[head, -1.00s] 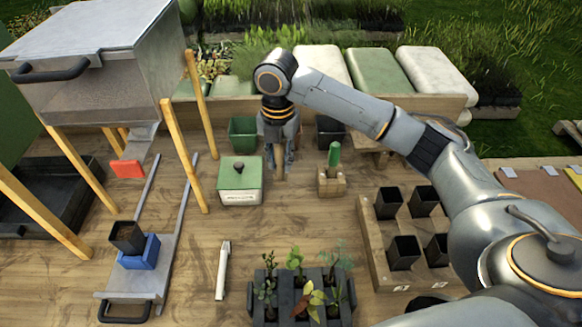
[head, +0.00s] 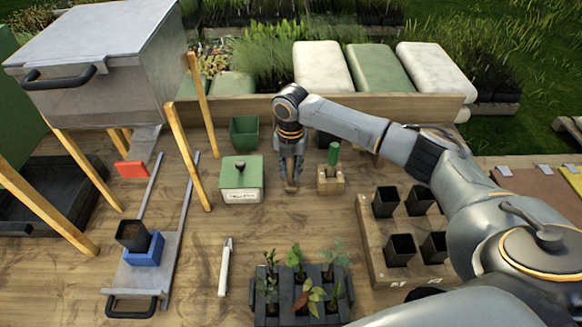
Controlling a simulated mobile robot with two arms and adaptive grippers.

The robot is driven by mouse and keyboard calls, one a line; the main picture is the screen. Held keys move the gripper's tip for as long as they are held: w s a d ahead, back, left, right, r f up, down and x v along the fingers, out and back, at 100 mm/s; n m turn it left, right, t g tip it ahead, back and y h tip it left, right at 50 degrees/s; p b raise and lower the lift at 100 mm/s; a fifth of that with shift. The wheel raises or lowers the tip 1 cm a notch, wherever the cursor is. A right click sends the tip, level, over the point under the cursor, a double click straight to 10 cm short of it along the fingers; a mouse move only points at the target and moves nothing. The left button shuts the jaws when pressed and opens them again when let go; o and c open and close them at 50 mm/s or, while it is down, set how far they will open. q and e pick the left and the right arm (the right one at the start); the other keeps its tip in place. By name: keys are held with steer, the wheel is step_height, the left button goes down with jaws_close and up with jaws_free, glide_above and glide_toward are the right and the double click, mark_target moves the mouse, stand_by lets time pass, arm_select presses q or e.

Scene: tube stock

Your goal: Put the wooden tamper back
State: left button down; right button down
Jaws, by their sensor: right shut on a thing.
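My right gripper (head: 291,166) points down over the table and is shut on the wooden tamper (head: 291,187). Only the tamper's lower end shows below the fingers; the rest is hidden by the gripper. A small wooden stand (head: 330,184) is just to the right of the gripper, with a green-handled tool (head: 333,155) upright in it. The tamper is apart from this stand, to its left. Whether the tamper's end touches the table I cannot tell. My left gripper is not in view.
A green-lidded box (head: 241,194) is close on the left of the gripper. A green pot (head: 244,134) stands behind. A planter of seedlings (head: 303,310) is in front, and a wooden rack (head: 372,233) with black pots is at right.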

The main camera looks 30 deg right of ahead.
steer(key=shift+f, duration=0.1)
steer(key=c, duration=1.1)
jaws_free()
steer(key=shift+c, duration=0.2)
step_height(320, 180, up, 12)
steer(key=shift+r+b, duration=0.15)
steer(key=shift+b, duration=1)
